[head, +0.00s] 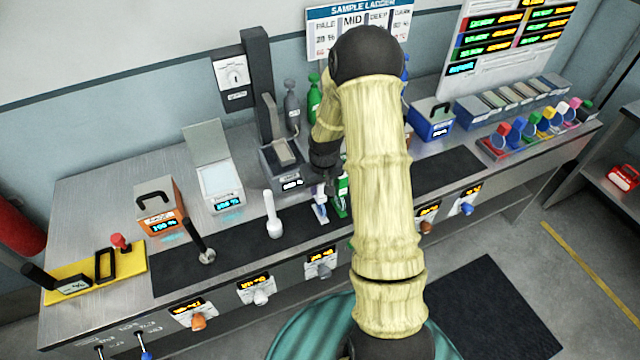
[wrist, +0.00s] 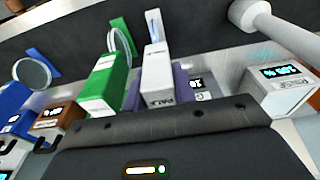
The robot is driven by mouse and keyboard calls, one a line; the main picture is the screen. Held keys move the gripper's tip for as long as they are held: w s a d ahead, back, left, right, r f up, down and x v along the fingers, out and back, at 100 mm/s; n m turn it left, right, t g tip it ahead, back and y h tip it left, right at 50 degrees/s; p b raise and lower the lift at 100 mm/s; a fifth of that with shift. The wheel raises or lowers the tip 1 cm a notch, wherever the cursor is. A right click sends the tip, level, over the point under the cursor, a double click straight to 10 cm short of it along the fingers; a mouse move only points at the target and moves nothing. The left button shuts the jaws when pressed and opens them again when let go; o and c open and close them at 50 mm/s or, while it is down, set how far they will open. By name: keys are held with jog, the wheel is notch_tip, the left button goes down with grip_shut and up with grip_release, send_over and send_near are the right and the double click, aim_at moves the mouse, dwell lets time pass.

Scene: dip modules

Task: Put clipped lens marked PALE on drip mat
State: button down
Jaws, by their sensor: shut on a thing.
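The white clipped lens marked PALE (wrist: 158,88) is in my gripper (wrist: 157,92), between its purple finger pads in the wrist view. Its thin lens end points away from my gripper. In the head view the white clip (head: 320,208) shows below my gripper (head: 329,186), at or over the dark mat (head: 235,248) along the counter's front. I cannot tell whether it touches the mat. A green clipped lens (wrist: 103,84) is close beside it, left in the wrist view and right in the head view (head: 341,192). My arm hides part of the mat.
A white pestle-like rod (head: 273,215) and a dark-handled tool (head: 199,243) stand on the mat. A grey device (head: 283,160) is behind my gripper. Another dark mat (head: 445,172) lies to the right, with coloured lenses (head: 540,125) beyond. Knobs line the counter front.

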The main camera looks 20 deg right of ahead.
aim_at(322, 205)
jog(key=shift+s, duration=0.1)
jog(key=shift+f, duration=0.1)
jog(key=c, duration=1.1)
grip_release()
jog(key=shift+r, duration=0.65)
jog(key=r, duration=0.3)
jog(key=s+r+b, duration=0.1)
jog(key=r, duration=0.3)
jog(key=r+b, duration=0.1)
jog(key=r, duration=0.3)
jog(key=shift+s, duration=0.35)
